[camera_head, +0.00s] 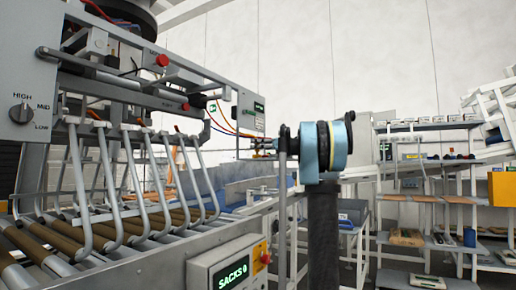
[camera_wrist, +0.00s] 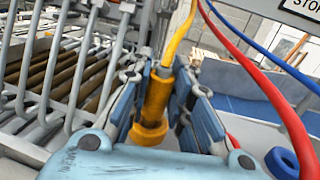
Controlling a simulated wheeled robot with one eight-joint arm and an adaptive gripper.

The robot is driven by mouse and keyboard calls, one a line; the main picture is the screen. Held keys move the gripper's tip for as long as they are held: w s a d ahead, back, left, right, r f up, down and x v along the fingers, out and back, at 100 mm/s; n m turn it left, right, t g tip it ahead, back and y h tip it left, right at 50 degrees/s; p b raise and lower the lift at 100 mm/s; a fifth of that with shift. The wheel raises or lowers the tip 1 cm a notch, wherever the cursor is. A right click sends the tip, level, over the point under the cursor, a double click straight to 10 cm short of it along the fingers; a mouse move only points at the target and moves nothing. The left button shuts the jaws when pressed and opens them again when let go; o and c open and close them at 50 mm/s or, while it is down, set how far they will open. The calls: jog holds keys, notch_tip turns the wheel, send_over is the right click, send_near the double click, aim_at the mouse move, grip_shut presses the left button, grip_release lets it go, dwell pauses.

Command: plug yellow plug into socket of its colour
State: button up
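The yellow plug (camera_wrist: 155,98) stands between the two blue fingers of my gripper (camera_wrist: 164,92) in the wrist view. The fingers close in on both of its sides, and it has a wider yellow collar at its near end. A yellow cable (camera_wrist: 178,36) runs up from its far end. In the head view my blue and black arm stands in the middle, and the plug in the gripper is too small to make out. I cannot make out a yellow socket in either view.
A red cable (camera_wrist: 262,80) and a blue cable (camera_wrist: 262,45) hang at the right of the wrist view. A blue ring-shaped part (camera_wrist: 282,163) lies at lower right. A roller conveyor (camera_head: 120,235) with bent metal bars fills the left; shelves (camera_head: 430,200) stand at right.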

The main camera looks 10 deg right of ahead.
jog(key=o, duration=0.4)
jog(key=shift+s+a+f, duration=0.1)
jog(key=shift+s+f, duration=0.05)
jog(key=shift+f, duration=0.35)
jog(key=shift+s+a+f, duration=0.1)
jog(key=shift+s+f, duration=0.05)
jog(key=shift+f, duration=0.3)
jog(key=shift+d, duration=0.2)
jog(key=shift+s+d+f, duration=0.1)
jog(key=shift+s+d, duration=0.1)
jog(key=shift+d, duration=0.35)
jog(key=v, duration=0.3)
jog(key=r+v, duration=0.1)
jog(key=v, duration=0.6)
jog(key=shift+w+d+r, duration=0.1)
jog(key=shift+d+r, duration=0.25)
